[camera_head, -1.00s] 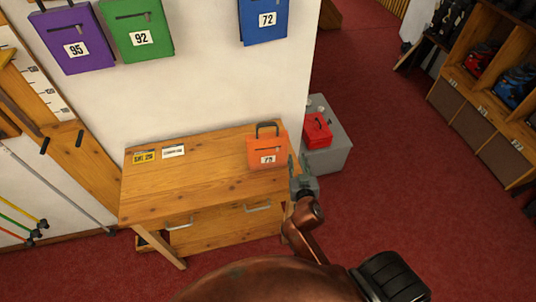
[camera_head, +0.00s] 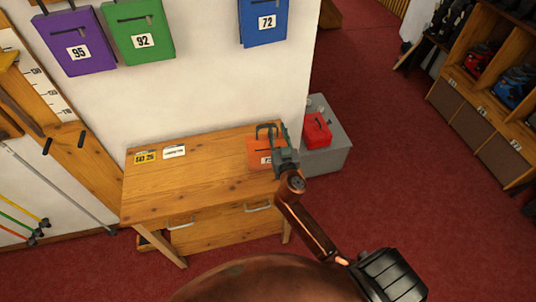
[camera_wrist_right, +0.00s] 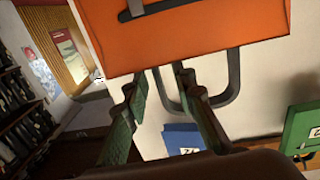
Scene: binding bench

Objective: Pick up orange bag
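The orange bag (camera_head: 255,153) stands on the right part of the wooden table (camera_head: 195,199). Its dark handle is on top, and its number label is partly hidden by my right gripper. My right gripper (camera_head: 268,132) is at the bag's top right, with its fingers by the handle. In the right wrist view the orange bag (camera_wrist_right: 205,35) fills the upper part, upside down. The gripper's green fingers (camera_wrist_right: 162,80) are apart, and one side of the handle loop (camera_wrist_right: 232,85) shows between them, the rest beyond the right finger. My left gripper is out of view.
A yellow card (camera_head: 146,157) and a white card (camera_head: 174,152) lie on the table's left. A grey box (camera_head: 333,155) with a red case (camera_head: 317,129) stands right of the table. Purple (camera_head: 80,50), green (camera_head: 140,40) and blue (camera_head: 264,22) bags hang on the wall.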

